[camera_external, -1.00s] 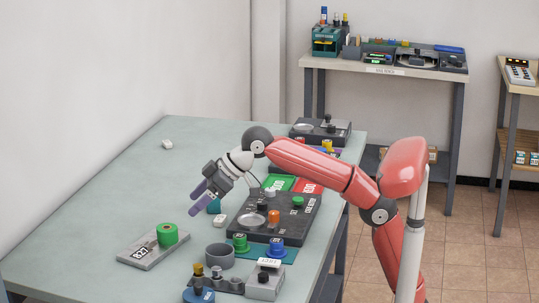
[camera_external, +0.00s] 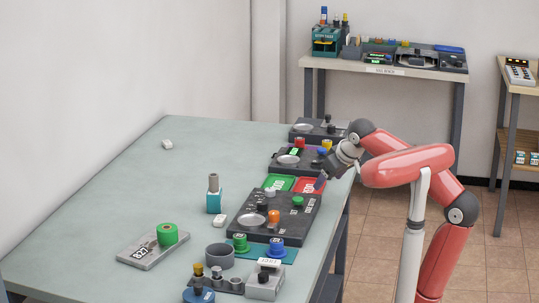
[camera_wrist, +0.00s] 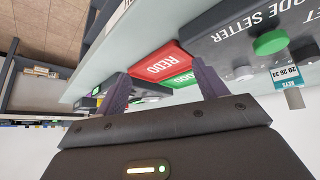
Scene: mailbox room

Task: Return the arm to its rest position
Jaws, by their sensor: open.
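My arm is folded back over the right edge of the table in the external view. My gripper (camera_external: 322,182) is open and empty, above the right side of the table near the red tray (camera_external: 307,186). No object is between the fingers.
A teal block with a grey top (camera_external: 214,201), a grey plate with a green cylinder (camera_external: 167,235) and a grey cup (camera_external: 220,256) stand nearby. The table's left half (camera_external: 110,215) is mostly clear.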

